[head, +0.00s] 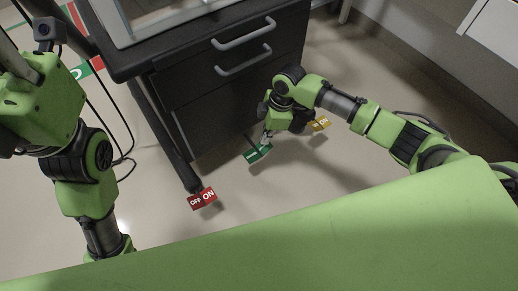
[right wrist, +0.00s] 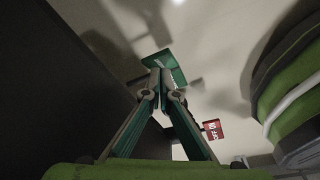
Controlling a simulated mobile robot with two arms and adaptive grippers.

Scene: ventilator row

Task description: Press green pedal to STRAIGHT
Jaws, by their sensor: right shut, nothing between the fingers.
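The green pedal (head: 259,153) is low over the floor beside the dark drawer cabinet. It carries white lettering too small to read. My right gripper (head: 267,139) reaches down at its upper right edge, with the fingers shut and empty. In the right wrist view the closed fingertips (right wrist: 164,78) overlap the green pedal (right wrist: 157,60), covering part of it. I cannot tell whether they touch it. My left arm shows at the left, but its gripper is not in view.
A red pedal (head: 202,199) marked OFF and ON stands to the lower left of the green one. The dark cabinet (head: 215,110) rises close behind. Open floor lies in front.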

